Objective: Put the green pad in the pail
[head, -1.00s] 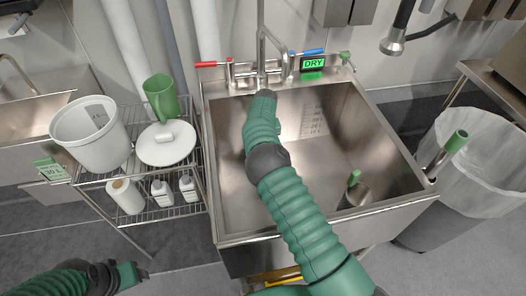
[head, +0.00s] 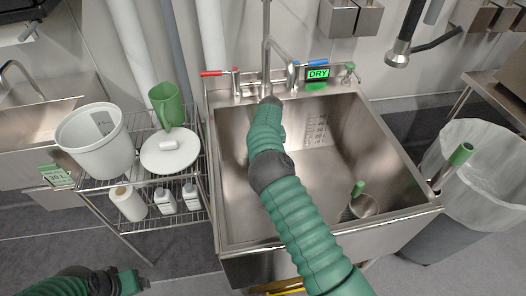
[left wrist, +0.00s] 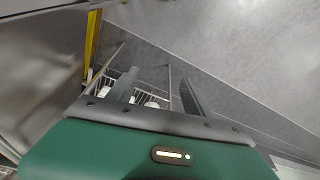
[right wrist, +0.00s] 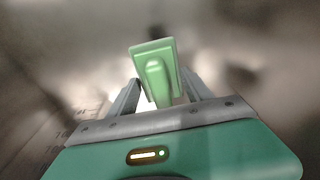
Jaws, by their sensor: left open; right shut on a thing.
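The green pad (right wrist: 152,62) is a pale green block with a raised grip, seen in the right wrist view between the fingers of my right gripper (right wrist: 158,90), which is shut on it. In the head view my right arm reaches over the sink (head: 230,215), and its gripper and the pad are hidden. The white pail (head: 92,152) stands upright on the wire rack at the left, open at the top. My left gripper (head: 143,282) is low at the lower left of the head view. In the left wrist view its fingers (left wrist: 157,88) are apart with nothing between them.
A green jug (head: 166,105) and a white lid (head: 165,153) share the rack's top shelf (head: 127,172) with the pail. A green-handled scoop (head: 363,206) lies in the sink. A lined bin (head: 465,170) stands at the right. A sign reads DRY (head: 318,73).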

